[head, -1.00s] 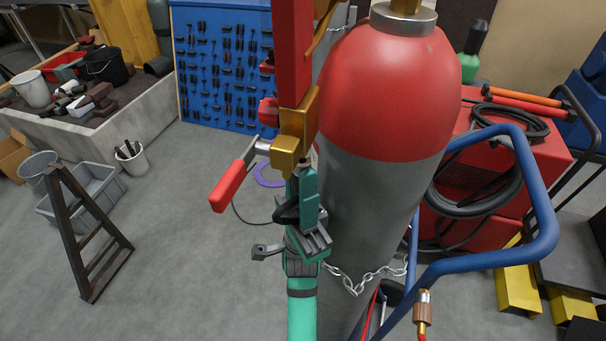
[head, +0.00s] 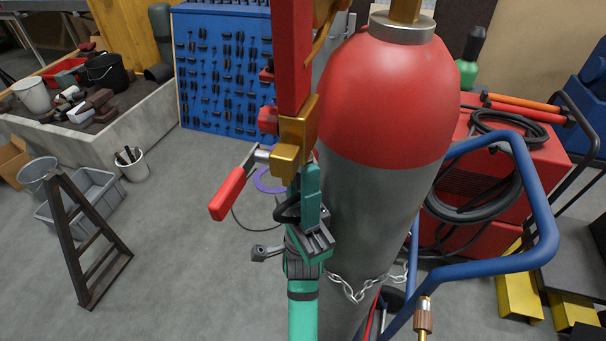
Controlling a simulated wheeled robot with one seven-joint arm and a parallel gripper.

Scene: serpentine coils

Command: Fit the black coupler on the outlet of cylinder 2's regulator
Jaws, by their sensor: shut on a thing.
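A grey cylinder with a red shoulder (head: 385,110) stands upright; no number is readable on it. To its left in the picture are a red upright body (head: 291,60) and a brass regulator block (head: 296,135). A short silver stem and a red lever (head: 228,194) stick out left of the block. My teal gripper (head: 301,188) points upward just under the brass block and is shut. A black curved part, apparently the coupler (head: 286,211), shows at its left side. Most of the held piece is hidden by the fingers. The outlet is hidden too, so contact cannot be told.
A chain (head: 355,290) crosses low on the cylinder. A blue tube frame (head: 540,190) and a brass-ended fitting (head: 424,317) are at right, before a red machine (head: 465,200) with black hoses. Open floor (head: 180,240) lies left, with a dark trestle (head: 85,245).

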